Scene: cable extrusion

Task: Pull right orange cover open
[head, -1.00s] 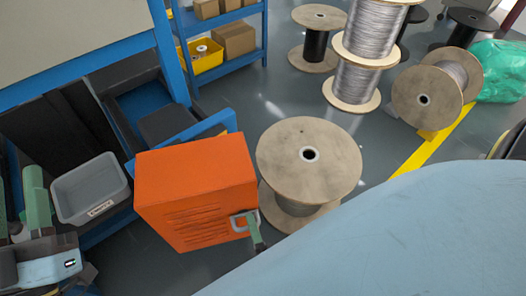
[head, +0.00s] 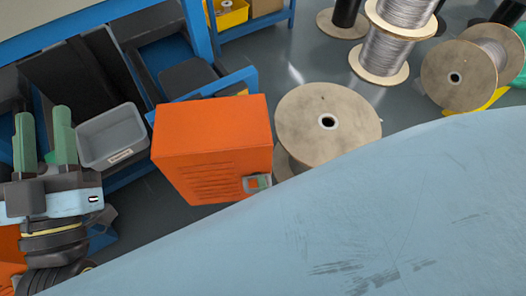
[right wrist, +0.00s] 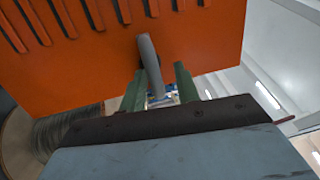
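The right orange cover (head: 212,140) is a slatted box panel at the centre left of the head view. It also fills the top of the right wrist view (right wrist: 60,75). A grey handle (right wrist: 150,65) stands out from it. My right gripper (right wrist: 160,80) has its green fingers apart at the handle, with the handle's near end between them and closer to the left finger. Firm contact cannot be told. In the head view only a bit of this gripper shows at the cover's lower right corner. My left gripper (head: 44,140) is open and empty, fingers pointing up.
A grey bin (head: 112,138) stands between my left gripper and the cover. A wooden cable spool (head: 345,108) stands close to the cover's right. More spools (head: 455,78) and a blue shelf (head: 268,22) are behind. Part of another orange surface (head: 8,243) shows at lower left.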

